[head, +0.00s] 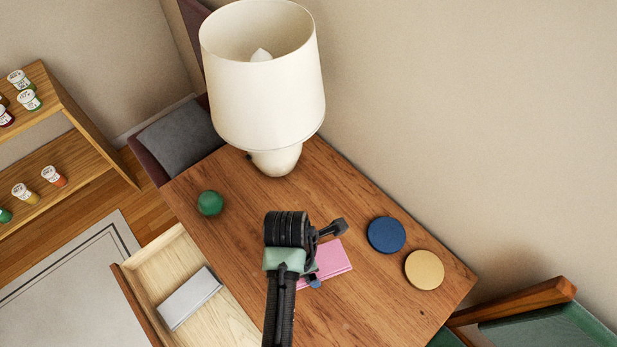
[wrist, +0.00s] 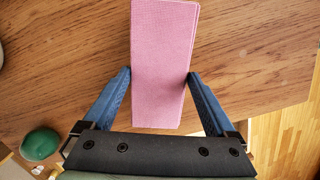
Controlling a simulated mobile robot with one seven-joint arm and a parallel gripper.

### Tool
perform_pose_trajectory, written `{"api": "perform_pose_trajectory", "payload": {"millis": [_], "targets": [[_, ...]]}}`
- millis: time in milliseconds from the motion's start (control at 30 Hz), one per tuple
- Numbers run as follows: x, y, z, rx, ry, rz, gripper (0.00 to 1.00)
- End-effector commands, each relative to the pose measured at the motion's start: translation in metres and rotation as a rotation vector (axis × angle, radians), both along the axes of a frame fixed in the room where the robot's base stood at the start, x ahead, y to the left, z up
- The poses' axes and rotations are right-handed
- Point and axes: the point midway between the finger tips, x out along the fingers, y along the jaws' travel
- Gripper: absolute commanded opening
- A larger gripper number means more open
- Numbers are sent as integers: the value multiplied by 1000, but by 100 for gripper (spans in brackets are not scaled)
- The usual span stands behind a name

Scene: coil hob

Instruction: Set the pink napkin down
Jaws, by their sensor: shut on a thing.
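The pink napkin (head: 328,262) is a folded rectangle at the wooden table top, partly hidden by my arm in the head view. In the wrist view the napkin (wrist: 162,65) lies lengthwise between the two blue fingers. My gripper (wrist: 160,80) is shut on the napkin, with a fingertip against each long side. In the head view my gripper (head: 314,281) is mostly hidden behind the arm. I cannot tell whether the napkin touches the table top.
On the table (head: 375,310) are a blue disc (head: 386,235), a tan disc (head: 424,270), a green ball (head: 210,203) and a white lamp (head: 262,85). An open drawer (head: 222,322) at the left holds a grey-white box (head: 190,298). The table's front right is clear.

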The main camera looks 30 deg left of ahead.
Motion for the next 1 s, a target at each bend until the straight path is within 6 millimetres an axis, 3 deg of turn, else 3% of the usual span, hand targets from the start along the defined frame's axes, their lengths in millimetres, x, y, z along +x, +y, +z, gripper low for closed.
{"api": "perform_pose_trajectory", "payload": {"millis": [333, 767, 800, 1000], "targets": [[0, 0, -41, 0, 0, -2, 38], [1, 0, -48, 0, -2, -3, 38], [1, 0, -47, 1, -2, -3, 97], [1, 0, -47, 0, -2, -3, 100]]}}
